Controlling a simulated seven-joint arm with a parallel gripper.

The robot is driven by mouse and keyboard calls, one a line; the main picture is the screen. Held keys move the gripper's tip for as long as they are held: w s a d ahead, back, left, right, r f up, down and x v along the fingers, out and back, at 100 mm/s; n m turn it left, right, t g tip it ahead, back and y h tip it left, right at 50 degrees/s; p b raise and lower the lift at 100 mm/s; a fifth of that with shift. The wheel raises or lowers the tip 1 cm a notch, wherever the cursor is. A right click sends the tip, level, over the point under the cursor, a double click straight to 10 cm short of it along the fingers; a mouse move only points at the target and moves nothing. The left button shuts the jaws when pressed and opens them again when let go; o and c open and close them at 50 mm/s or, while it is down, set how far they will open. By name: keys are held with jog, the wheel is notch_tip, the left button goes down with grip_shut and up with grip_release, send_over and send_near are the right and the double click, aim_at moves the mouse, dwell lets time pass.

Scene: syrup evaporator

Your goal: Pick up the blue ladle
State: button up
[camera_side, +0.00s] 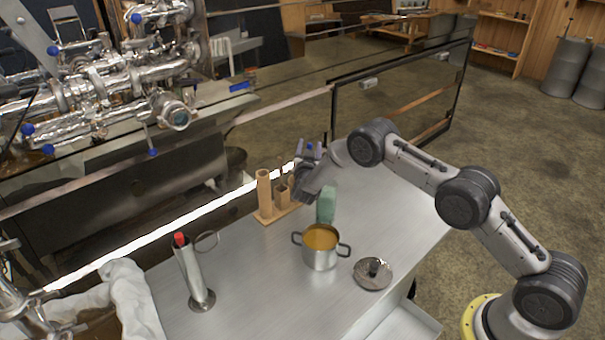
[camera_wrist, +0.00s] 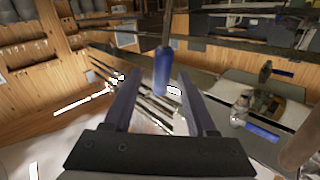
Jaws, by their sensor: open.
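The blue ladle shows in the wrist view as a blue grip (camera_wrist: 162,74) with a thin darker shaft. It appears between my fingertips in the picture, with a gap on each side. How deep it sits between them I cannot tell. My gripper (camera_wrist: 160,80) is open and holds nothing. In the side view my gripper (camera_side: 309,152) is above the table, right of the wooden holder (camera_side: 272,213). A small blue patch (camera_side: 311,149) shows among the fingers there and may be the grip. The ladle's bowl is not visible.
A steel pot (camera_side: 321,255) of amber liquid stands on the metal table (camera_side: 250,285), with a lid (camera_side: 373,274) to its right. A green block (camera_side: 326,205) stands behind the pot. A red-topped metal cylinder (camera_side: 190,272) stands left. The evaporator (camera_side: 110,85) lies beyond.

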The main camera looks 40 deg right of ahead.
grip_shut()
dwell(0.3)
notch_tip(320, 180, up, 11)
jog(key=shift+f, duration=0.2)
dwell(0.4)
